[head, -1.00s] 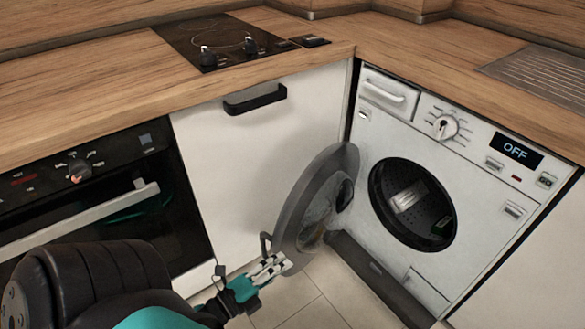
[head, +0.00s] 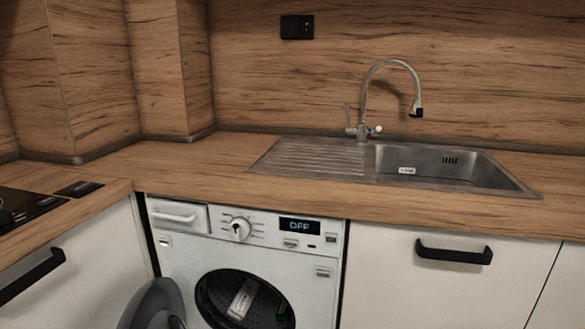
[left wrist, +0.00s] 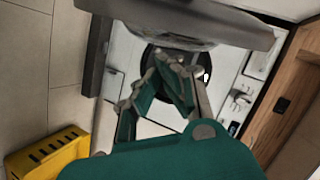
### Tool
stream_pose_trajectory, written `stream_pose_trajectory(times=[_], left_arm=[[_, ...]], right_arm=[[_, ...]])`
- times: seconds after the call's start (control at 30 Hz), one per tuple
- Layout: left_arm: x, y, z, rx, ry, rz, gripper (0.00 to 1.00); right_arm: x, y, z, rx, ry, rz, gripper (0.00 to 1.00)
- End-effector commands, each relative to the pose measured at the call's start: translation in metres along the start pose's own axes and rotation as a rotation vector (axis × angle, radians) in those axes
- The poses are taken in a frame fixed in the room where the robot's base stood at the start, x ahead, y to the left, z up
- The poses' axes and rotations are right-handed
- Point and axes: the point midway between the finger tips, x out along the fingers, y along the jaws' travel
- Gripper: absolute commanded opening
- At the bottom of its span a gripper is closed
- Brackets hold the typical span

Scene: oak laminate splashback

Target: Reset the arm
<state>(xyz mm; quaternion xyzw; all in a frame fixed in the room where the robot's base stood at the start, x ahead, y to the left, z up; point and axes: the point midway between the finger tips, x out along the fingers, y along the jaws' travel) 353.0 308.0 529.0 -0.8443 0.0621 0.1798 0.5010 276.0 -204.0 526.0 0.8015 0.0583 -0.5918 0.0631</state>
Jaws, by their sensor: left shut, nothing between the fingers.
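My left gripper (left wrist: 165,70) shows in the left wrist view, shut and empty, in front of the washing machine's open door (left wrist: 195,18). In the head view no arm or gripper shows. There the white washing machine (head: 185,245) stands under the counter with its grey round door (head: 155,305) swung open to the left. Its display reads OFF. Some light-coloured item (head: 240,298) lies inside the dark drum. I cannot tell from the wrist view whether the gripper touches the door.
A yellow slotted crate (left wrist: 48,152) stands on the tiled floor in the left wrist view. The wooden counter (head: 200,165) holds a sink (head: 440,165) with a tap (head: 365,100), and part of a hob (head: 30,205) at left.

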Motion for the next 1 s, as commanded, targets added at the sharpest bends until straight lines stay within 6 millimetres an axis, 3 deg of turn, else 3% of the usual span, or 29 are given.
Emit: stream_pose_trajectory(times=[0.17,0.4,0.8,1.0], left_arm=[[0.002,0.025,-0.021,-0.347,-0.210,0.215,0.00],[-0.025,0.053,-0.044,-0.609,-0.435,0.415,0.00],[-0.078,0.074,-0.072,-0.802,-0.701,0.607,0.00],[-0.063,0.095,-0.063,-0.794,-0.726,0.622,0.00]], right_arm=[[0.000,0.000,0.000,0.001,0.001,0.000,0.75],[0.000,0.000,0.000,0.001,0.001,0.000,0.75],[0.000,0.000,0.000,0.001,0.001,0.000,0.75],[0.026,-0.001,0.001,-0.002,-0.026,-0.004,0.75]])
